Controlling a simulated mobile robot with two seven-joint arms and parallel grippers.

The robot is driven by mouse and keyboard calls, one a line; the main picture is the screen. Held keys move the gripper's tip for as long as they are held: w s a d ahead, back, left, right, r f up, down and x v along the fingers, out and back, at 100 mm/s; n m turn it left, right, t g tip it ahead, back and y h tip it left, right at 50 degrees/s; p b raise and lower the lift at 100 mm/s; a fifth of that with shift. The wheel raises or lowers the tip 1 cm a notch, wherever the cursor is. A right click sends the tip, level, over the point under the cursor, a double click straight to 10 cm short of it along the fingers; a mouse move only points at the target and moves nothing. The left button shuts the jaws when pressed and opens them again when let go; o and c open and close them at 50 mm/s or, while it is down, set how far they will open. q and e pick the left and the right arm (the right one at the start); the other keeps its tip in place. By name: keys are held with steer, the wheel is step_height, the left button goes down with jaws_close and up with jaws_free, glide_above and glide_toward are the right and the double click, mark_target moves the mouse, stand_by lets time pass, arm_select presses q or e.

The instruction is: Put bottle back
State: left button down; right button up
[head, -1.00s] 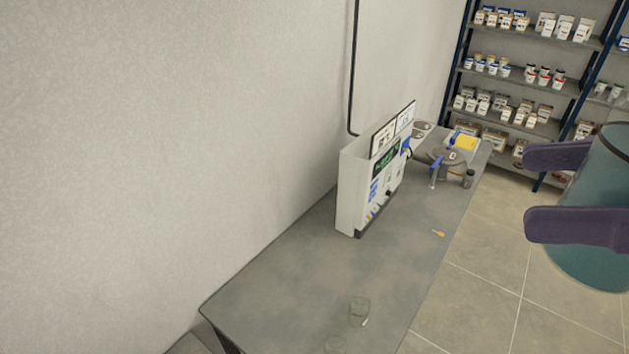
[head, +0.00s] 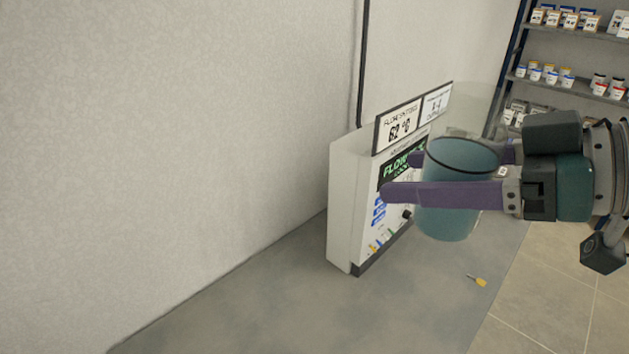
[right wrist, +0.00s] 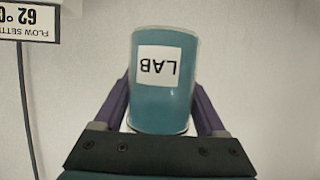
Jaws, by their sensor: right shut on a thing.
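The bottle (head: 459,205) is a teal cylinder, see-through towards its top. My right gripper (head: 405,180) is shut on it, with a purple finger on each side. The bottle is upright or nearly so and is held in front of the right part of the white machine, hiding some of its panel. In the right wrist view the bottle (right wrist: 163,105) shows a white LAB label (right wrist: 159,66), upside down in that picture, between the fingers (right wrist: 163,103). My left gripper is not in view.
The white machine (head: 346,195) with display signs (head: 414,117) stands on the grey table (head: 270,310). A small yellow-handled tool (head: 480,282) lies near the table's right edge. Shelves with containers (head: 565,40) stand at the back right. The front of the table shown is clear.

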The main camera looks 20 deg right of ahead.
steer(key=w+d+f+m+h+b, duration=0.1)
steer(key=w+f+b, duration=0.1)
steer(key=f+b, duration=0.7)
steer(key=w+d+f+m+t+h+b, duration=0.1)
steer(key=f+b, duration=0.8)
steer(key=f, duration=0.9)
steer(key=w+d+f+m+h+b, duration=0.1)
steer(key=w+f+m+h+b, duration=0.1)
steer(key=f+b, duration=0.7)
steer(key=shift+w+d+f+t+h, duration=0.15)
steer(key=shift+w+f, duration=0.15)
steer(key=shift+f, duration=0.5)
steer(key=shift+w+a+f+t+h, duration=0.1)
steer(key=shift+w+f, duration=0.2)
steer(key=shift+f, duration=0.45)
steer(key=shift+w+d+f+t+h, duration=0.15)
steer(key=shift+w+f, duration=0.15)
steer(key=shift+f, duration=0.5)
steer(key=shift+a+f+b, duration=0.1)
steer(key=shift+f+b, duration=0.95)
steer(key=shift+f, duration=0.9)
steer(key=shift+f, duration=0.1)
